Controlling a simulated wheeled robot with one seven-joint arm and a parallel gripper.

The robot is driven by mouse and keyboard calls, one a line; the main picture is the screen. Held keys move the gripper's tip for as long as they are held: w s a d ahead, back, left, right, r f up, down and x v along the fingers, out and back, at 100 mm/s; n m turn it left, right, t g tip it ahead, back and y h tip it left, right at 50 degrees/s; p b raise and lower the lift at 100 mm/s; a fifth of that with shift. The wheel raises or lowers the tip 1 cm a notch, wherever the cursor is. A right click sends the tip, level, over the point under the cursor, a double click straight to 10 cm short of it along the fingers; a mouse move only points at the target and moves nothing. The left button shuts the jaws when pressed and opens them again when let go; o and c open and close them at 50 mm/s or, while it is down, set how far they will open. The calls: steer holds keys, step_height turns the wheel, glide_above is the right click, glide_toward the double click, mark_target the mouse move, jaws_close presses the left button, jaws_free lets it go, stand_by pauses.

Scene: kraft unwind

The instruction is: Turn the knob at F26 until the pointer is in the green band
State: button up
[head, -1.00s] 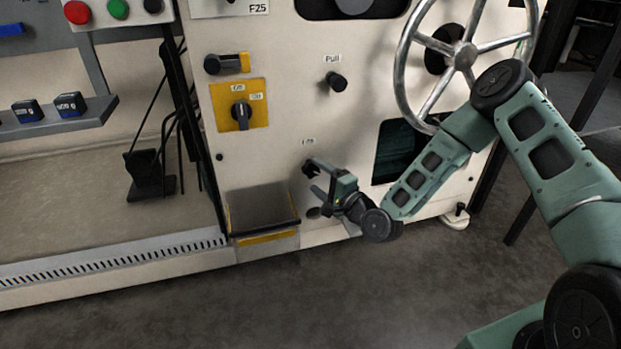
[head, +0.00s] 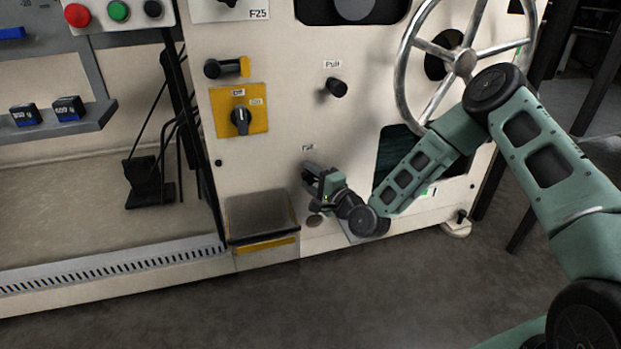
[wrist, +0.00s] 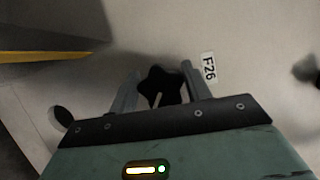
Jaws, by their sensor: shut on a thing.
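The knob at F26 is a dark, lobed knob (wrist: 162,86) on the pale machine panel, beside the F26 label (wrist: 209,68) in the wrist view. My gripper (wrist: 160,90) is shut on it, one finger on each side. In the head view my gripper (head: 312,178) is at the lower panel, just below the small label (head: 308,147), and hides most of the knob. I cannot make out a pointer or a green band in either view.
A shallow grey bin (head: 262,212) with a yellow edge is left of my gripper. A black Pull knob (head: 337,88) and a yellow-backed rotary switch (head: 240,119) are above. A large handwheel (head: 460,62) is at upper right, near my arm.

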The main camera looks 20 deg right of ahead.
steer(key=shift+r+p, duration=0.1)
steer(key=shift+p, duration=0.25)
steer(key=n+g+p, duration=0.1)
steer(key=n+p, duration=0.2)
steer(key=p, duration=0.1)
steer(key=shift+r+h, duration=0.1)
steer(key=shift+h, duration=0.2)
steer(key=n+p, duration=0.2)
steer(key=n+g+h+p, duration=0.1)
steer(key=n+p, duration=0.1)
steer(key=p, duration=0.1)
steer(key=shift+g+h, duration=0.3)
steer(key=n+p, duration=0.1)
steer(key=n+h+p, duration=0.1)
steer(key=n+p, duration=0.1)
steer(key=p, duration=0.1)
steer(key=shift+d+f+g+h, duration=0.1)
steer(key=shift+f+g+h, duration=0.15)
steer(key=shift+g+h, duration=0.05)
steer(key=shift+d+f+n+h+p, duration=0.1)
steer(key=shift+f+n+h+p, duration=0.05)
steer(key=shift+n+h+p, duration=0.5)
steer(key=shift+d+f+n+h+p, duration=0.1)
steer(key=shift+n+h+p, duration=0.45)
steer(key=shift+n, duration=0.3)
steer(key=o, duration=1)
